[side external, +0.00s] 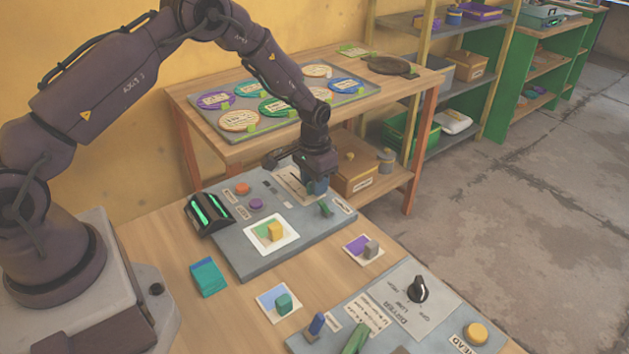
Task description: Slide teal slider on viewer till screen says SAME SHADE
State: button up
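A grey panel (270,262) lies on the wooden table and carries a black unit (210,213) with two glowing green bars; no words are readable on it. My gripper (317,190) points down over the panel's far right part, beside a pale label (290,183). A small blue piece (319,186) shows at my fingertips; I cannot tell whether it is a slider or whether I grip it. A dark green lever-like part (325,208) stands just in front of my gripper. The teal slider is not clearly identifiable, and my fingers hide that spot.
The panel also holds an orange knob (242,188), a purple knob (256,204) and a white card (271,233) with yellow and green blocks. A second panel (405,308) with a black dial stands in front right. A raised table (400,88) with several discs stands behind.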

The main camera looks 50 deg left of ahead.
grip_shut()
jog(key=shift+a, duration=1.55)
jog(key=shift+o, duration=1.5)
grip_release()
jog(key=shift+r, duration=0.1)
notch_tip(320, 180, up, 13)
